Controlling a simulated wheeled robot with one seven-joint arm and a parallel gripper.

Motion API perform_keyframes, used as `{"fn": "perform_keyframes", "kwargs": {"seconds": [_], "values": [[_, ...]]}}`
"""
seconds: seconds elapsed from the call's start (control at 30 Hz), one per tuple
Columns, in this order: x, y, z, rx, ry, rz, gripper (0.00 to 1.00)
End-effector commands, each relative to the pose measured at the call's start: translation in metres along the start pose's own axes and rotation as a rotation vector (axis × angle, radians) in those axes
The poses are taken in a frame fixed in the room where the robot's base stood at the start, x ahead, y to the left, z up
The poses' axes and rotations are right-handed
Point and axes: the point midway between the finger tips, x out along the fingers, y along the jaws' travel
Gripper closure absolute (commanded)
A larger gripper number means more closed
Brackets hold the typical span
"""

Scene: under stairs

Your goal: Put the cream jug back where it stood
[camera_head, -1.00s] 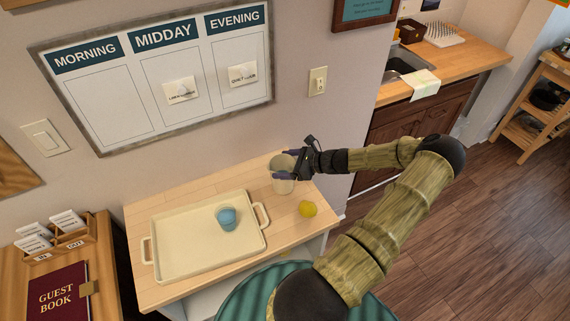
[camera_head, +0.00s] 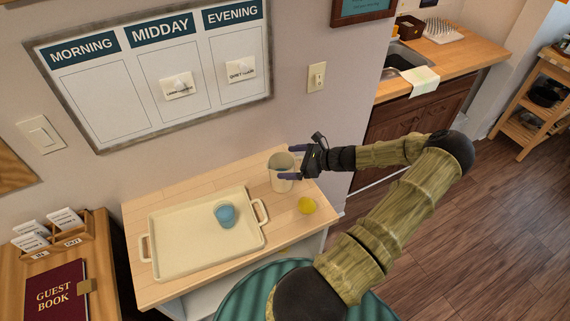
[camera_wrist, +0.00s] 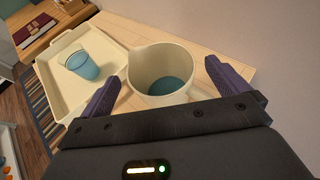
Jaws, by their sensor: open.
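The cream jug (camera_head: 281,172) stands upright on the light wooden table, to the right of the tray. My gripper (camera_head: 287,163) is at the jug from its right side, with its fingers spread. In the wrist view the jug (camera_wrist: 161,75) sits between the two purple fingers of my gripper (camera_wrist: 168,88). The fingers are open, one on each side of the jug. The jug's inside shows a blue-grey bottom. Whether either finger touches the wall cannot be told.
A cream tray (camera_head: 167,262) with a blue cup (camera_head: 225,215) lies left of the jug. The wall with the board (camera_head: 110,105) rises behind the table (camera_head: 150,208).

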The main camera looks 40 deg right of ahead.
Motion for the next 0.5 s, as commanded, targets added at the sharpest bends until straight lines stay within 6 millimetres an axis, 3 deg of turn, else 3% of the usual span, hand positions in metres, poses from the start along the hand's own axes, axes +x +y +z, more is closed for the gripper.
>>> {"fn": "perform_keyframes", "kwargs": {"seconds": [0.5], "values": [[-0.085,-0.001,-0.003,0.0,0.003,-0.003,0.0]]}}
